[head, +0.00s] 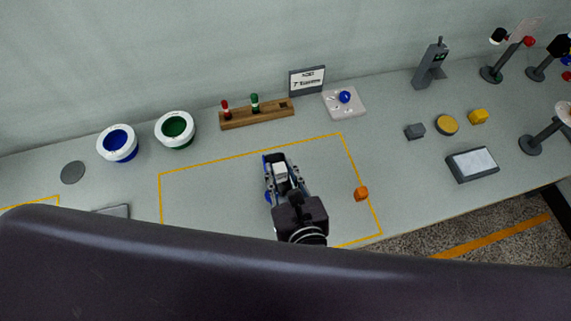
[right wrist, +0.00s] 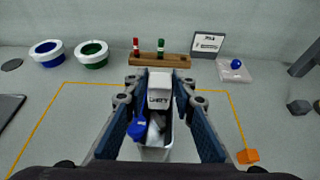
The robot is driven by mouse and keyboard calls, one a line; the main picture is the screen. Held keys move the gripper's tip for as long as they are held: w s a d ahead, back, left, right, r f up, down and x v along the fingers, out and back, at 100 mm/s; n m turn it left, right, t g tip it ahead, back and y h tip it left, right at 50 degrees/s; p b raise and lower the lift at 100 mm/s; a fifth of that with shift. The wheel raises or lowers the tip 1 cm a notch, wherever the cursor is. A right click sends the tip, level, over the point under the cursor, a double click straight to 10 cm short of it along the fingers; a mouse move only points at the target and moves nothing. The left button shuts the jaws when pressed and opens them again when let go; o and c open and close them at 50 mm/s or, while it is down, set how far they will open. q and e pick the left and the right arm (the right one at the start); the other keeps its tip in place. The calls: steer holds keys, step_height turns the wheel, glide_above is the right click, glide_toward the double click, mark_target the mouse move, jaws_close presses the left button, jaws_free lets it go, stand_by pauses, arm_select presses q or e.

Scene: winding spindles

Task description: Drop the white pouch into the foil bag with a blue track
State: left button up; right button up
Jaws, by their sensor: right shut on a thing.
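The white pouch (right wrist: 160,88), with dark lettering on it, sits between the fingertips of my right gripper (right wrist: 159,80). It also shows in the head view (head: 280,171). My right gripper (head: 283,170) is shut on it, inside the yellow outline on the table. The foil bag (right wrist: 154,154) shows between the fingers, below the pouch in the right wrist view, with pale contents in its opening. Its blue track (right wrist: 137,129) runs along the left side, with a blue knob at the near end. Whether the pouch touches the bag I cannot tell. My left gripper is not in view.
A wooden rack (head: 257,114) with red and green spindles stands behind. Blue (head: 117,143) and green (head: 175,129) ringed tubs are at the left. An orange block (head: 361,193) lies right of the gripper. A dark-framed panel (head: 472,164) is farther right.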

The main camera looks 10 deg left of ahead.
mark_target(281, 180)
steer(key=shift+w+a, duration=0.1)
steer(key=shift+w+a, duration=0.25)
steer(key=shift+w, duration=0.45)
steer(key=shift+f, duration=0.2)
stand_by(0.4)
steer(key=shift+f+b, duration=1.3)
steer(key=shift+f, duration=1.05)
steer(key=o, duration=1)
steer(key=shift+r, duration=0.15)
